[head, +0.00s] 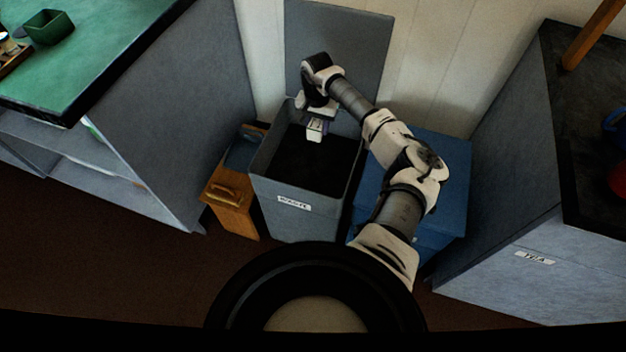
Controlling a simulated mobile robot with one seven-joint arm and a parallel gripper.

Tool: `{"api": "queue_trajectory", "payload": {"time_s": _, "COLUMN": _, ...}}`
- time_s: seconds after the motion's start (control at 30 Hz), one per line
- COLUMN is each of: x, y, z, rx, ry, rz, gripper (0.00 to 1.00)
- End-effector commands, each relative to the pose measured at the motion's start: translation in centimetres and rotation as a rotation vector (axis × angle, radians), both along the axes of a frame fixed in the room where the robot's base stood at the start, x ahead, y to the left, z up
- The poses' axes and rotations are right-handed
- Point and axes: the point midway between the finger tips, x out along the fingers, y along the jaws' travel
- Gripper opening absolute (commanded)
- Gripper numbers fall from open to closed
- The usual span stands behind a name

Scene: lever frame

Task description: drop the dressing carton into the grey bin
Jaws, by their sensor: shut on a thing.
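The grey bin (272,186) stands on the floor in the middle of the head view, with a white label on its front and a dark inside. Its grey lid (345,45) stands upright at the back. My gripper (315,134) points down over the bin's opening, towards its back part. It is shut on a small pale thing with a purple patch, which looks like the dressing carton (315,127). The fingers hide part of the carton. I cannot tell its exact height against the rim.
A wooden box (233,195) with a handle stands against the bin's left side. A blue box (447,165) stands to its right, partly behind my arm. A green-topped counter (75,60) is at left, and a dark-topped grey cabinet (530,240) at right.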

Motion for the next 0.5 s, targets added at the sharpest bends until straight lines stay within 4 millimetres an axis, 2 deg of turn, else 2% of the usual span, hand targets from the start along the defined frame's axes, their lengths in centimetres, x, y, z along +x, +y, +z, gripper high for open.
{"api": "queue_trajectory", "payload": {"time_s": 0.17, "x": 0.0, "y": 0.0, "z": -1.2, "rx": 0.001, "ry": 0.001, "rz": -0.001, "gripper": 0.16}}
{"api": "queue_trajectory", "payload": {"time_s": 0.5, "x": -0.1, "y": 0.1, "z": -5.2, "rx": 0.001, "ry": 0.001, "rz": 0.001, "gripper": 0.16}}
